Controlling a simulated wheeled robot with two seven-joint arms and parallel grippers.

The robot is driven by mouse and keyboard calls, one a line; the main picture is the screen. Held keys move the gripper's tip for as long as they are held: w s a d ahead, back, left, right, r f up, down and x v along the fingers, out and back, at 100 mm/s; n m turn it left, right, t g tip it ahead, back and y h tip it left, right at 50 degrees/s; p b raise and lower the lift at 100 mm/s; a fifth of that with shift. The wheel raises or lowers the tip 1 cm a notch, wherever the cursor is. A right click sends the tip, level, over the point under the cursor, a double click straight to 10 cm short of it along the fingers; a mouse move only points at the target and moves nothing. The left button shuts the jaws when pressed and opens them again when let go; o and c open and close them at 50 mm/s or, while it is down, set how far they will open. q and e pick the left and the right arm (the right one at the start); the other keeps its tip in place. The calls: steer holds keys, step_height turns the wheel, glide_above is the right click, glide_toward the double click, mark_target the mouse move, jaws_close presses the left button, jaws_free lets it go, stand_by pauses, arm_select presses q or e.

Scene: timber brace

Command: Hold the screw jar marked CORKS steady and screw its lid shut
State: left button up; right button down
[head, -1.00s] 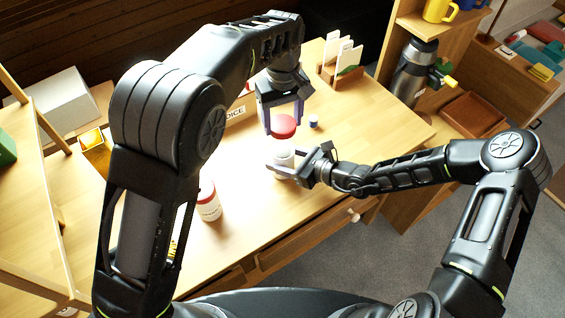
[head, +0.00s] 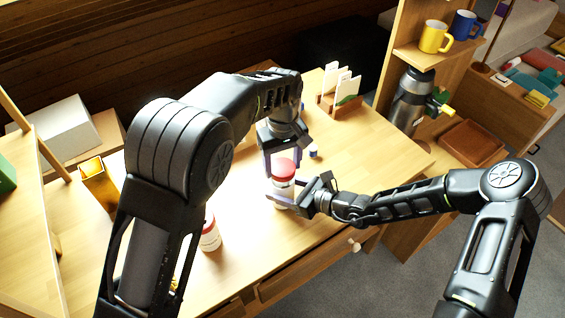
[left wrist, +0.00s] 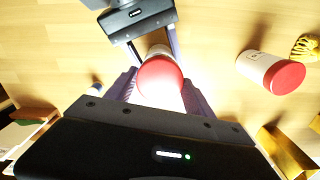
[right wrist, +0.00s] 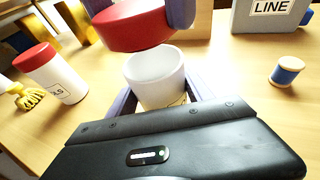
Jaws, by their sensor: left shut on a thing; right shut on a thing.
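The held screw jar (right wrist: 157,78) is whitish and stands open-mouthed on the table; its label is not readable in these views. My right gripper (head: 283,198) is shut around the jar body from the side. The red lid (right wrist: 133,24) is in my left gripper (head: 281,160), which is shut on it from above. In the right wrist view the lid hangs just above the jar's mouth, with a gap, and looks offset to the left. From the left wrist the red lid top (left wrist: 160,78) covers part of the jar.
A second white jar with a red lid (head: 210,233) stands closed on the table to the left. A blue spool (right wrist: 287,72) and a grey box marked LINE (right wrist: 272,15) are behind. A card holder (head: 341,100) stands at the back right.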

mark_target(282, 190)
stand_by(0.3)
arm_select(q)
steer(key=shift+f, duration=0.85)
steer(key=shift+f, duration=0.6)
stand_by(0.4)
